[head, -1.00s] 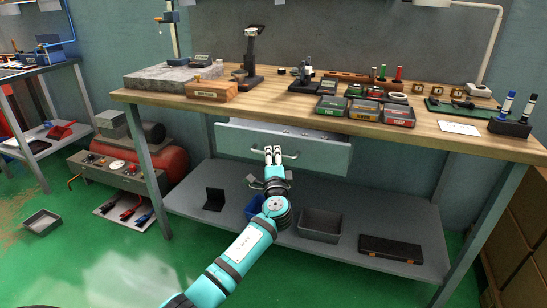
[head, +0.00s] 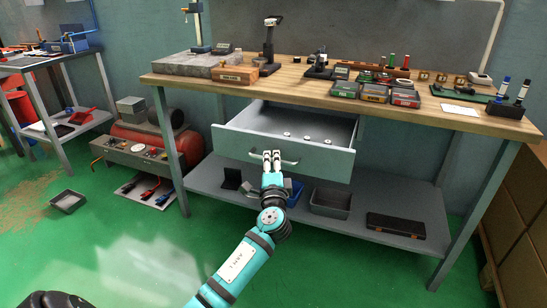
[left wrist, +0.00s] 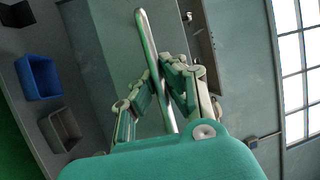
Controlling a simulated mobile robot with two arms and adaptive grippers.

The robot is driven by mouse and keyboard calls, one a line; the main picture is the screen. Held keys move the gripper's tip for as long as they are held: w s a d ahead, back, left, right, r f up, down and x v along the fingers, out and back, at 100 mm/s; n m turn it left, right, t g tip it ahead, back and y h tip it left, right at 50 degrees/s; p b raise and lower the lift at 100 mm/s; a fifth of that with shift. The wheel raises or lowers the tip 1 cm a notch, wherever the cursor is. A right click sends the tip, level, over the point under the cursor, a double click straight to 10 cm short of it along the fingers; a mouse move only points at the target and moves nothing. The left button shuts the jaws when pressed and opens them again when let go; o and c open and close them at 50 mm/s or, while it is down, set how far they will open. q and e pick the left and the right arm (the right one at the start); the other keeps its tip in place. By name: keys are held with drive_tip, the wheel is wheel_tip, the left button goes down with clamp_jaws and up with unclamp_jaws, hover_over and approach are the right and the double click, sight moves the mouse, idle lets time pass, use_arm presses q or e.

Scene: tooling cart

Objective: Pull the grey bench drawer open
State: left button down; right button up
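The grey bench drawer (head: 325,159) is pulled well out from under the bench top in the head view. Several small round light items lie inside it. Its bar handle (head: 289,161) runs along the front face. My left gripper (head: 272,157) is at the handle. In the left wrist view the metal handle (left wrist: 149,50) passes between the two fingers of my left gripper (left wrist: 160,85), which look closed around it. Contact on both sides is hard to make out. My right gripper is not in view.
The wooden bench top (head: 300,85) above carries trays, tools and blocks. The lower shelf (head: 320,215) holds a grey bin (head: 330,203), a blue bin and a dark case (head: 396,226). A red compressor (head: 160,140) stands left.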

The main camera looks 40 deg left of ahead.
use_arm(q)
drive_tip(key=shift+d+f, duration=0.1)
drive_tip(key=shift+f, duration=0.05)
drive_tip(key=c, duration=1.4)
unclamp_jaws()
drive_tip(key=shift+s, duration=0.1)
drive_tip(key=v, duration=1.1)
drive_tip(key=shift+s+d, duration=0.25)
drive_tip(key=shift+s, duration=0.05)
drive_tip(key=shift+f, duration=0.1)
